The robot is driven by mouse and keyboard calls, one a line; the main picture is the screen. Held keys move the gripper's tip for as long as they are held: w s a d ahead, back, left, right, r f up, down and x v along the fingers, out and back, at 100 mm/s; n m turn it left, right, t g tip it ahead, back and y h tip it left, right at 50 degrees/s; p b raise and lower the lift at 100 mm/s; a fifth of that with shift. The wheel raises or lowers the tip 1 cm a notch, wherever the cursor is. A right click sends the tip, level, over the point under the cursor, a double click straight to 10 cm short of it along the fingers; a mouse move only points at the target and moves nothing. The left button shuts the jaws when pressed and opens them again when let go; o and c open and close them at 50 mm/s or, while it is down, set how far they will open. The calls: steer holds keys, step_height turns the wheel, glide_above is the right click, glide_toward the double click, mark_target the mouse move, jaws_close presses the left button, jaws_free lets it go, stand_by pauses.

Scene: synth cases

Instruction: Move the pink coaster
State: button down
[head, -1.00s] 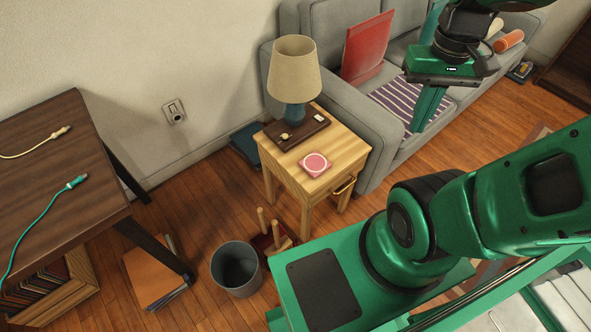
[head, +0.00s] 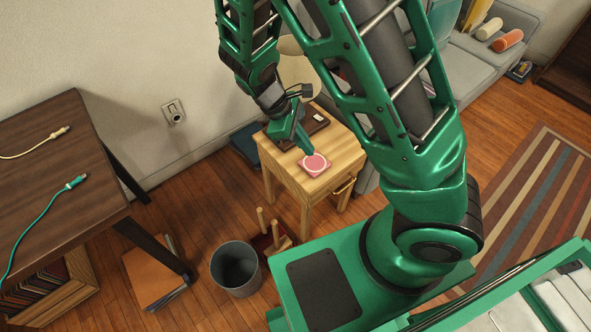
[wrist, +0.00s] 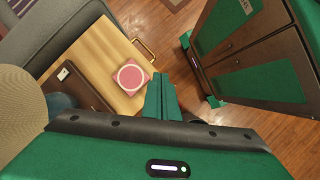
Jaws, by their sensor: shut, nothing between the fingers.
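The pink coaster (head: 315,164) is a small square with a pale ring on it. It lies near the front of the wooden side table (head: 325,182). My gripper (head: 309,151) is shut and empty, with its fingertips just behind the coaster in the head view. In the wrist view the coaster (wrist: 132,77) lies to the left of my shut fingers (wrist: 160,85), apart from them in the picture. I cannot tell how high the fingertips are above the table.
A grey bin (head: 236,268) is on the floor in front. A grey sofa (wrist: 45,30) adjoins the table.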

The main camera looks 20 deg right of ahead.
mark_target(304, 170)
steer(key=w+a+f+n+t+h, duration=0.2)
steer(key=a+f+n+t+h, duration=0.25)
steer(key=a+f+n, duration=0.65)
steer(key=shift+m+t+y, duration=0.25)
steer(key=shift+m+y, duration=0.15)
steer(key=shift+y, duration=0.05)
steer(key=x, duration=1)
steer(key=shift+s+f, duration=0.1)
steer(key=shift+f, duration=0.15)
steer(key=shift+w+d, duration=0.2)
steer(key=shift+d, duration=0.4)
steer(key=shift+w+d, duration=0.15)
steer(key=shift+d, duration=0.45)
steer(key=shift+w+d, duration=0.25)
steer(key=shift+d, duration=0.45)
